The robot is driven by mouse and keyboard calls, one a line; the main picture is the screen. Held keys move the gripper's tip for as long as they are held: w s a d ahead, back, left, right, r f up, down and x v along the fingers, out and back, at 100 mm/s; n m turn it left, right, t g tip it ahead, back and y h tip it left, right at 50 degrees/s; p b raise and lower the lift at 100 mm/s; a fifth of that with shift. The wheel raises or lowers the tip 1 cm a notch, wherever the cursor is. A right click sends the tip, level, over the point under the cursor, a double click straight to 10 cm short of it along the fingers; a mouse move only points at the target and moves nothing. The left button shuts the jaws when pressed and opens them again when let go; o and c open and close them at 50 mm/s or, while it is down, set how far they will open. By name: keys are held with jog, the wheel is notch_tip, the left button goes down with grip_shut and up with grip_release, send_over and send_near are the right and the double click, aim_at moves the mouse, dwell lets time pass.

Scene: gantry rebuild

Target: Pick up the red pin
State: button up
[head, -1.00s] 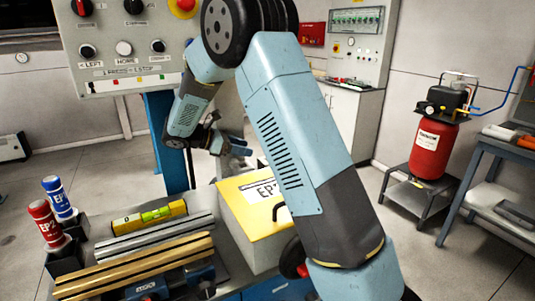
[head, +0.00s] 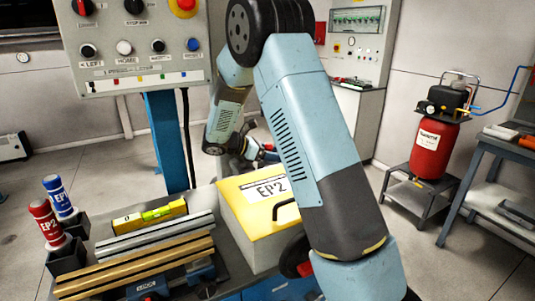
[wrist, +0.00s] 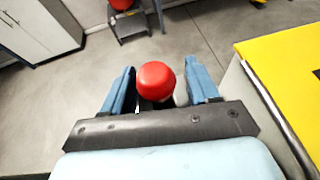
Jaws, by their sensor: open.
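In the wrist view, a red round-topped thing (wrist: 156,77), which looks like the red pin, lies between the two blue fingers of my gripper (wrist: 161,88). The fingers stand apart, one on each side of it. I cannot tell whether either finger touches it. Its lower part is hidden by the gripper. In the head view my gripper (head: 261,153) is small and partly hidden behind my arm, above the far side of the yellow-topped box (head: 238,218). A small patch of red shows near the fingers there.
The yellow lid also shows close on the right in the wrist view (wrist: 285,75). A red bottle (head: 46,222) and a blue bottle (head: 59,197) stand in dark holders at left. Metal rails (head: 150,262) and a level (head: 150,216) lie on the bench. A control panel (head: 135,55) hangs above.

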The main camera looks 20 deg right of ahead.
jog(key=shift+d+f, duration=0.1)
jog(key=shift+d, duration=0.1)
jog(key=c, duration=1.1)
